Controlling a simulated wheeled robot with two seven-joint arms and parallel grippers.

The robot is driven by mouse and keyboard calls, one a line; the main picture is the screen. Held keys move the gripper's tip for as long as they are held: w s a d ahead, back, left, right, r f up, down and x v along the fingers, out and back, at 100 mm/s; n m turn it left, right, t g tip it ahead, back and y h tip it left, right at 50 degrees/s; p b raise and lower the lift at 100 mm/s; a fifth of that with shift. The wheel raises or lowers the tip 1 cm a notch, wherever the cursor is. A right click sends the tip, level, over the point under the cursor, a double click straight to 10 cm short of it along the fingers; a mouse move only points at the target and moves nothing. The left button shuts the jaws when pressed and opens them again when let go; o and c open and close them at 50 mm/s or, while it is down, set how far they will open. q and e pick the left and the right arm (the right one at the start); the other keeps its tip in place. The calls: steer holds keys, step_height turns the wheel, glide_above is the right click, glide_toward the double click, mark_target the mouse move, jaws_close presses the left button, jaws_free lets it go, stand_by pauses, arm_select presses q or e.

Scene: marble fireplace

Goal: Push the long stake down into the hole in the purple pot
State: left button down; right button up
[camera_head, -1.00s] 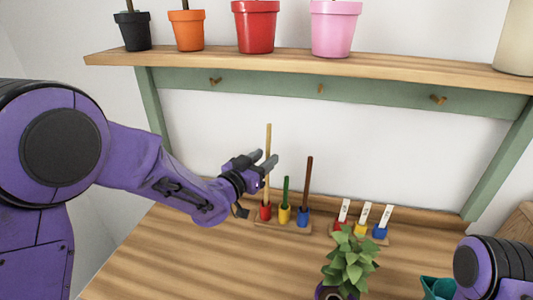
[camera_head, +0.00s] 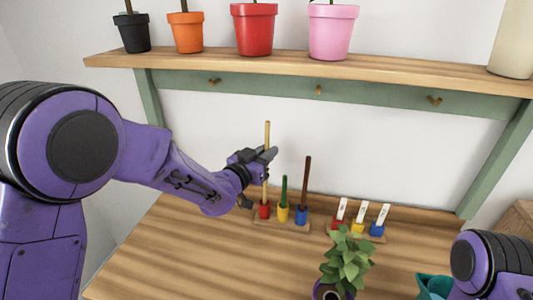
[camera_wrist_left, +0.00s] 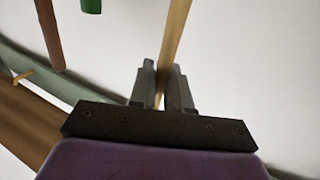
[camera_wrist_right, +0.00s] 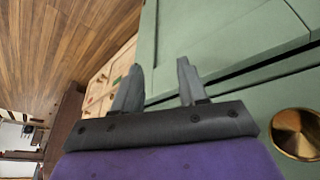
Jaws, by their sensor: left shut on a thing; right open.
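The long tan stake (camera_head: 267,133) stands upright in the red cup (camera_head: 264,210) at the left of a wooden holder. My left gripper (camera_head: 268,155) is shut on its upper part; the left wrist view also shows the stake (camera_wrist_left: 177,28) between the fingers (camera_wrist_left: 162,72). The purple pot (camera_head: 317,292) with a leafy plant (camera_head: 347,258) is cut off at the bottom of the head view. A dark round opening shows at its top, partly out of frame. My right gripper (camera_wrist_right: 160,68) is open and empty in front of green furniture.
A short green stake (camera_head: 284,190) and a brown stake (camera_head: 307,180) stand right of the tan one. White labels in coloured cups (camera_head: 358,226) stand behind the plant. A shelf (camera_head: 300,66) with pots is above. The table's front left is clear.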

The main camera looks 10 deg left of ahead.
mark_target(267, 129)
arm_select(q)
steer(key=shift+r+p, duration=0.5)
steer(key=shift+r, duration=0.35)
steer(key=shift+r+p, duration=1.1)
steer(key=shift+r, duration=0.3)
steer(key=shift+r+p, duration=1.1)
steer(key=shift+r, duration=0.15)
steer(key=shift+f, duration=0.1)
